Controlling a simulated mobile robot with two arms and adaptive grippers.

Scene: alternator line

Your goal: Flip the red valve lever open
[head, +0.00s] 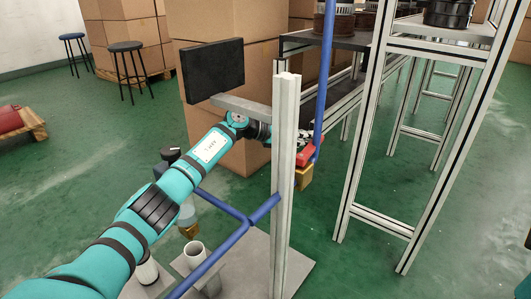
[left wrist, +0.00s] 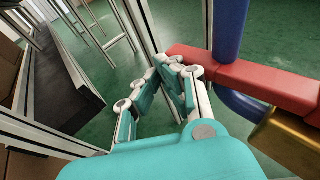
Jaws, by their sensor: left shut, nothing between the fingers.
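The red valve lever (head: 306,155) shows just right of the grey upright post in the head view, above a brass valve body (head: 304,178) on the blue pipe. In the left wrist view the lever (left wrist: 250,80) is a red bar lying roughly level across the blue pipe, with the brass body (left wrist: 290,140) below right. My left gripper (head: 312,138) reaches behind the post, which partly hides it. In the left wrist view its teal and white fingers (left wrist: 170,65) are closed and empty, beside the lever's left end. I cannot tell whether they touch it. My right gripper is not in view.
The grey upright post (head: 284,190) stands in front of my left wrist. The blue pipe (head: 332,75) runs vertically at the valve. Aluminium-framed racks (head: 385,120) stand behind to the right, cardboard boxes (head: 215,60) behind to the left.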

